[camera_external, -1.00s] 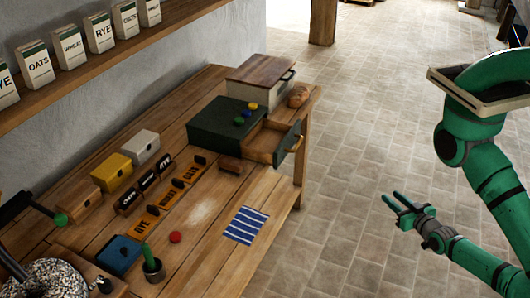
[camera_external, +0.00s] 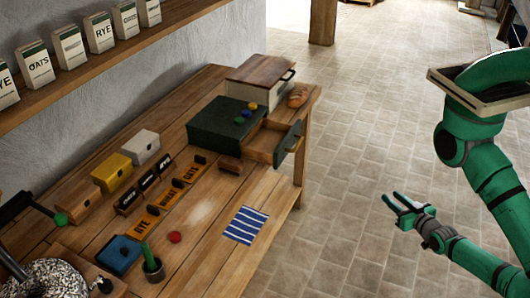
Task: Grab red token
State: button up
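A small round red token (camera_external: 175,237) lies on the wooden table (camera_external: 205,264), near its front edge. It sits between a small potted cactus (camera_external: 152,263) and a blue-and-white striped cloth (camera_external: 246,225). My gripper (camera_external: 392,203) is out over the tiled floor to the right of the table, well apart from the token. Its two green fingers are spread, with nothing between them.
A dark green box (camera_external: 215,120) with small blue, green and yellow tokens on top has an open drawer (camera_external: 268,141) jutting toward the table's right edge. A bread box (camera_external: 258,80) and loaf (camera_external: 298,96) stand behind. Labelled blocks (camera_external: 168,199) lie left. The tiled floor around my gripper is clear.

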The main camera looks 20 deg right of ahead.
jog(key=o, duration=0.5)
jog(key=shift+o, duration=0.2)
